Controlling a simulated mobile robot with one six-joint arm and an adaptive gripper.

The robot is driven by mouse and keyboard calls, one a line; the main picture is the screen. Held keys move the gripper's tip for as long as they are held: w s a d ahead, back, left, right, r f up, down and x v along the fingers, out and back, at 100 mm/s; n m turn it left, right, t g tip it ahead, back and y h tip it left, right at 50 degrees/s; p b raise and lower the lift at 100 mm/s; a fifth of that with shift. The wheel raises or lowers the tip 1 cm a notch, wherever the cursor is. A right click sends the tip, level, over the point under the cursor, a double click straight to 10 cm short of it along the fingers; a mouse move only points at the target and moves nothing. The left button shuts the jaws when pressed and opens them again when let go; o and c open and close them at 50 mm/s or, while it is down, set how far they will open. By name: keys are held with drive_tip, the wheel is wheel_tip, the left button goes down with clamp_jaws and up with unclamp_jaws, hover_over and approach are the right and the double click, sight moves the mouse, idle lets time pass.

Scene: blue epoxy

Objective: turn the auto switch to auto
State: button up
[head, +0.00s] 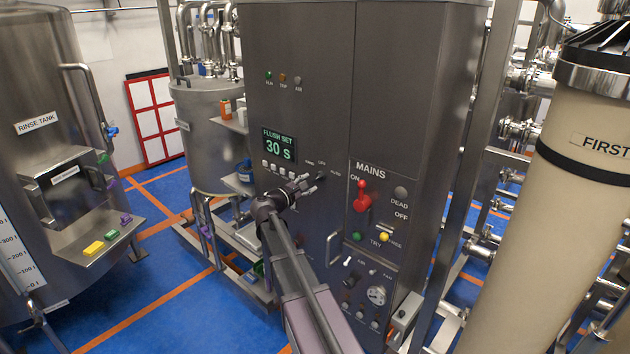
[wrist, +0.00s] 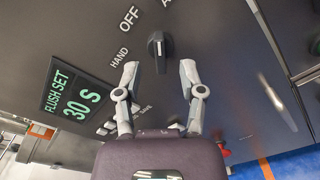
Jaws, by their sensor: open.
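The auto switch is a black rotary knob with a pale mark (wrist: 157,46) on the grey cabinet front, under the labels HAND, OFF and a third label cut off after "A" in the wrist view. Which label the knob points to is hard to tell. In the head view the knob (head: 321,177) is small, right of the fingers. My gripper (wrist: 158,70) is open and empty, its fingertips on either side of the knob's lower end in the wrist view. I cannot tell whether they touch it. My gripper (head: 307,184) also shows in the head view, close to the panel.
The FLUSH SET display (head: 279,146) reads 30 S, with a row of buttons below. The red MAINS lever (head: 362,197) is right of the switch, above green and yellow buttons. A cabinet handle (head: 333,248) sticks out lower down. The rinse tank (head: 40,160) stands left.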

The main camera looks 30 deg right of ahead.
drive_tip(key=v, duration=0.6)
drive_tip(key=shift+a, duration=0.35)
drive_tip(key=shift+s, duration=0.1)
drive_tip(key=s+a+f+m+g+y+b, duration=0.2)
drive_tip(key=s+a+f+m+y+b, duration=0.15)
drive_tip(key=s+f, duration=0.4)
drive_tip(key=s+a+f+m+g+y+b, duration=0.2)
drive_tip(key=s+f+m+y, duration=0.25)
drive_tip(key=f, duration=0.65)
drive_tip(key=s+a+f+m+g+y+b, duration=0.1)
drive_tip(key=s+a+f+m+y+b, duration=0.1)
drive_tip(key=s+a+f+y, duration=0.2)
drive_tip(key=s+a+f+m+g+y+b, duration=0.1)
drive_tip(key=s+a+f+y, duration=0.4)
drive_tip(key=a, duration=0.6)
drive_tip(key=s+f+m+b, duration=0.1)
drive_tip(key=s, duration=0.1)
drive_tip(key=shift+s+f+m+b, duration=0.2)
drive_tip(key=shift+s+m+b, duration=0.1)
drive_tip(key=shift+m+b, duration=0.1)
